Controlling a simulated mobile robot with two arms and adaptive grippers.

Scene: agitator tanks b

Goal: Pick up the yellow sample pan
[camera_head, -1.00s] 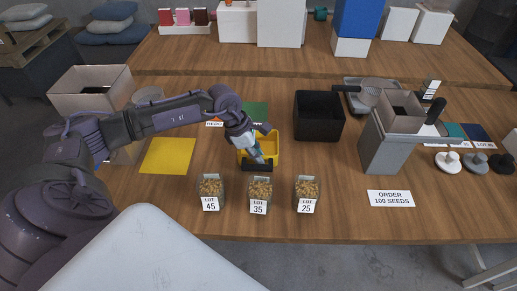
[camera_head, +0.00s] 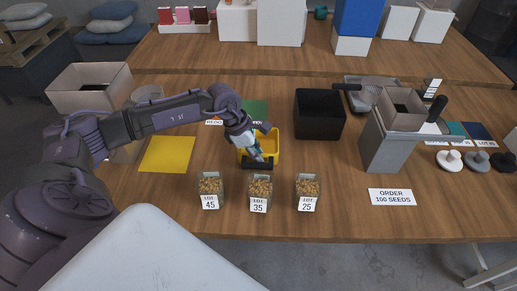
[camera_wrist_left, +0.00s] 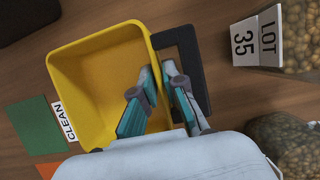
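The yellow sample pan (camera_head: 272,139) is an open tray with a black handle (camera_head: 258,165) on its near side. It appears flat on the wooden table. In the left wrist view the pan (camera_wrist_left: 95,75) fills the left half, and the handle (camera_wrist_left: 196,65) lies just past its wall. My left gripper (camera_head: 257,157) reaches down at that wall; it also shows in the left wrist view (camera_wrist_left: 157,70). One finger is inside the pan, the other outside between wall and handle. The fingers look closed on the wall, with little gap. My right gripper is not in view.
Seed containers marked 45 (camera_head: 210,187), 35 (camera_head: 260,190) and 25 (camera_head: 307,189) stand in front. A black bin (camera_head: 319,115) is to the right, a yellow mat (camera_head: 167,154) to the left. A green card (camera_head: 255,110) lies behind the pan.

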